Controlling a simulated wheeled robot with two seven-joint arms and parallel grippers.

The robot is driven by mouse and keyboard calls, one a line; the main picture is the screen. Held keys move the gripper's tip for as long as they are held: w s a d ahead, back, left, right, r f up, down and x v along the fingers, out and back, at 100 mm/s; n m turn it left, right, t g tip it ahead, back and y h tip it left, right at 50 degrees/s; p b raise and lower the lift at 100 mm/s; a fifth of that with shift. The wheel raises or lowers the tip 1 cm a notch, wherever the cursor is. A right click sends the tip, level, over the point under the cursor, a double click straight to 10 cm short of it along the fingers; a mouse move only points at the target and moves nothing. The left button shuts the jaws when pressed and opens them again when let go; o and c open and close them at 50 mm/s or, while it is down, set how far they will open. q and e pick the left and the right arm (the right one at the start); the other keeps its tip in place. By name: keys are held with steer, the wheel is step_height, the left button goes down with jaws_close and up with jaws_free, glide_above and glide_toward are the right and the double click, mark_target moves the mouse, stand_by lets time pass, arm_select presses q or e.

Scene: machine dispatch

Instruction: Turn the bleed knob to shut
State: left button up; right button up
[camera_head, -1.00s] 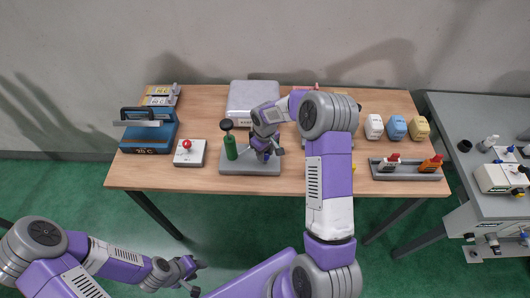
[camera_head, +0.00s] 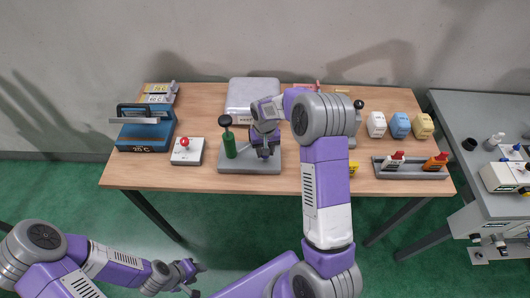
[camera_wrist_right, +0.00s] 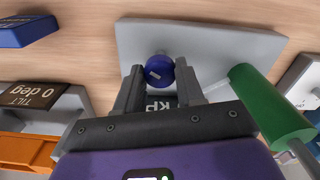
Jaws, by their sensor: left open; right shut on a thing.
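The bleed knob (camera_wrist_right: 159,72) is a small round blue knob with a white mark, seen in the right wrist view on a light grey base plate (camera_wrist_right: 225,45). In the head view the plate (camera_head: 232,167) lies at the front middle of the table, and the knob is hidden by my gripper. My right gripper (camera_wrist_right: 158,78) is shut on the knob, one finger on each side. It also shows in the head view (camera_head: 266,153). A green cylinder (camera_head: 229,149) with a dark top stands on the same plate, left of the gripper. My left gripper (camera_head: 196,278) is open and empty, in front of the table.
A box with a red-topped lever (camera_head: 186,155) and a blue device marked in degrees (camera_head: 145,135) stand to the left. A grey-white case (camera_head: 240,97) is behind.

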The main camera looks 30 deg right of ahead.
steer(key=m, duration=0.2)
steer(key=shift+m+b, duration=0.3)
steer(key=shift+m, duration=0.1)
steer(key=m, duration=0.2)
steer(key=shift+m, duration=0.4)
steer(key=m, duration=0.3)
steer(key=shift+r, duration=0.1)
steer(key=shift+m+p, duration=0.3)
steer(key=shift+m, duration=1.2)
steer(key=o, duration=1)
steer(key=shift+o, duration=0.2)
step_height(320, 180, up, 8)
steer(key=shift+f, duration=0.25)
